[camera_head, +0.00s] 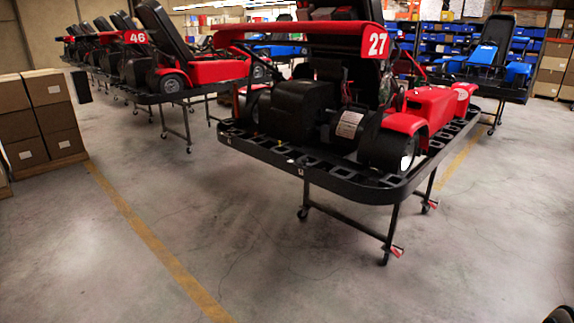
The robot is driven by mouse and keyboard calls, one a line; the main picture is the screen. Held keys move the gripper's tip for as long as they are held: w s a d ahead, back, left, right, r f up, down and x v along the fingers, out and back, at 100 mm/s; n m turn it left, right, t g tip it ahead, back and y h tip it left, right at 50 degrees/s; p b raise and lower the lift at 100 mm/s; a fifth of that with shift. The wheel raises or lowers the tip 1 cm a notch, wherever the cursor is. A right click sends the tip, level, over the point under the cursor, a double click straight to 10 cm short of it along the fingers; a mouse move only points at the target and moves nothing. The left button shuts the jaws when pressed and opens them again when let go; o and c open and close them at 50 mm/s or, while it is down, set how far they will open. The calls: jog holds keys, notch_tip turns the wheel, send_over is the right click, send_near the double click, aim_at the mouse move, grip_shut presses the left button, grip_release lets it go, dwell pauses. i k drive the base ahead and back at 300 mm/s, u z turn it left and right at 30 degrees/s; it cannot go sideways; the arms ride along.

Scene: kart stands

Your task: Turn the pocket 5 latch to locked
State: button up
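A red kart numbered 27 (376,42) sits on a black tray (345,184) that stands on a wheeled metal frame. The tray's rim has a row of openings, with small pale marks along the near left edge. No pocket number can be read and I cannot pick out the pocket 5 latch or its position. It may be too small to see or hidden. My gripper is not in view.
Red foot levers (396,250) are near the stand's casters. Stacked cardboard boxes (52,118) are at the left. More karts on stands, including number 46 (214,70), are behind. A yellow line (165,255) crosses open concrete floor in front.

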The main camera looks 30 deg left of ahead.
aim_at(304, 160)
jog(key=u, duration=1.9)
jog(key=i, duration=2.4)
jog(key=z, duration=1.15)
jog(key=i, duration=0.6)
jog(key=z, duration=0.65)
